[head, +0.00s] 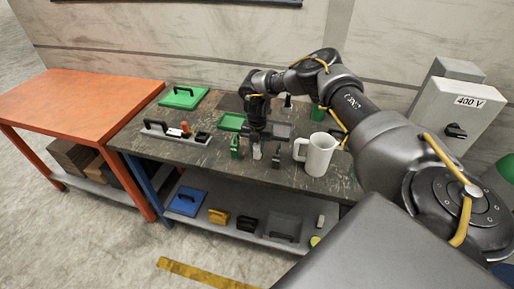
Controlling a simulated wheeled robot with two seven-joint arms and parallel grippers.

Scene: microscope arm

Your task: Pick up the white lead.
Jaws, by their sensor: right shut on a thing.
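The white lead (257,153) shows as a small pale piece near the front edge of the dark worktop, directly below my right gripper. My right arm reaches in from the right and bends down over the bench. My right gripper (257,143) points downward and is shut on the white lead. The fingertips are small and partly hidden, and I cannot tell whether the lead is clear of the worktop. My left gripper is not in view.
A green piece (235,147) stands just left of the gripper, and a dark piece (276,158) just right. A white mug (317,154) stands further right. A grey holder (163,136) and a green lidded box (184,96) lie left. An orange table (70,98) adjoins.

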